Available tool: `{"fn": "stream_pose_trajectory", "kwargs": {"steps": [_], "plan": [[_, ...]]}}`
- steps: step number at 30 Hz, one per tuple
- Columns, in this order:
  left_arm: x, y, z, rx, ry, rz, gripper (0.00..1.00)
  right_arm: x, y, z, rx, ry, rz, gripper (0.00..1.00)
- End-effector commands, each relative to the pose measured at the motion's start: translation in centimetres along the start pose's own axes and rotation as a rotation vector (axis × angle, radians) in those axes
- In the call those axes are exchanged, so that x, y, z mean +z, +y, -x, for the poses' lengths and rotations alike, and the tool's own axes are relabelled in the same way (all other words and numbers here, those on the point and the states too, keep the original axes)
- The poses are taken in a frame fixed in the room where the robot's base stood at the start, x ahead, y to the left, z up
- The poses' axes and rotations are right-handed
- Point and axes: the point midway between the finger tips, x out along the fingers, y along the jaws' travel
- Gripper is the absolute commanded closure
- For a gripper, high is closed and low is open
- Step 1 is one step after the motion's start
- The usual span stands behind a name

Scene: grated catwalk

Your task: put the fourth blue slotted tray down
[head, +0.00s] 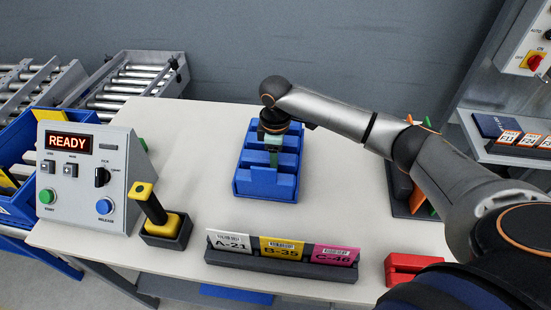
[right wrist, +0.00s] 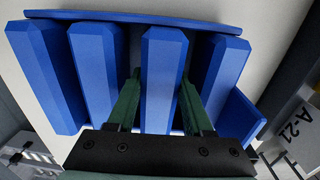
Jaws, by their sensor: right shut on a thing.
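A blue slotted tray (head: 266,185) is at the middle of the pale table, with its slots and dividers facing up. My right gripper (head: 273,158) reaches down into it from above. In the right wrist view the green fingers of the gripper (right wrist: 161,80) stand on either side of one blue divider and are shut on it. The tray (right wrist: 225,80) fills most of that view. Whether its underside touches the table, or another tray lies under it, I cannot tell. My left gripper is not in view.
A control box (head: 85,180) reading READY and a black-and-yellow handled tool (head: 150,208) in a holder stand left. A label rack (head: 280,268) with A-21, B-35 and C-46 is at the front. A red block (head: 408,265) is front right.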

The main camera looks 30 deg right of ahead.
Motion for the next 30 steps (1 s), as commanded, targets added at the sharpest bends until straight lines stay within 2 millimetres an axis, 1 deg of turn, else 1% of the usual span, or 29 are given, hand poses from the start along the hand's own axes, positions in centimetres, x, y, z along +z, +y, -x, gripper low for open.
{"fn": "stream_pose_trajectory", "kwargs": {"steps": [5, 6, 13, 19, 23, 26, 30], "plan": [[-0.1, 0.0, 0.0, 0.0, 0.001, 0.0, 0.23, -0.1, 0.0, -0.1, 0.0, 0.002, 0.0, 1.0], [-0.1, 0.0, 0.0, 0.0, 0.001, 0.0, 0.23, 0.0, 0.0, -0.2, -0.001, 0.0, 0.0, 0.46], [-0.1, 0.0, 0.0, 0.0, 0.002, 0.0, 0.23, 0.0, 0.0, -0.2, -0.001, 0.0, -0.001, 0.2], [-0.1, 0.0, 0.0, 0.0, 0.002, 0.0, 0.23, 0.0, 0.0, -0.1, 0.0, 0.0, -0.001, 0.19], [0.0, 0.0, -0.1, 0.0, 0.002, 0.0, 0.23, -0.1, 0.1, 0.8, 0.001, 0.003, -0.001, 0.19], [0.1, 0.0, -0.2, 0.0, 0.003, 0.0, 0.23, -0.1, 0.1, 2.3, 0.002, 0.005, -0.001, 0.19], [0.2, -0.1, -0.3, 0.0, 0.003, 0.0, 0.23, -0.1, 0.1, 5.5, 0.004, 0.004, 0.0, 0.19]]}}
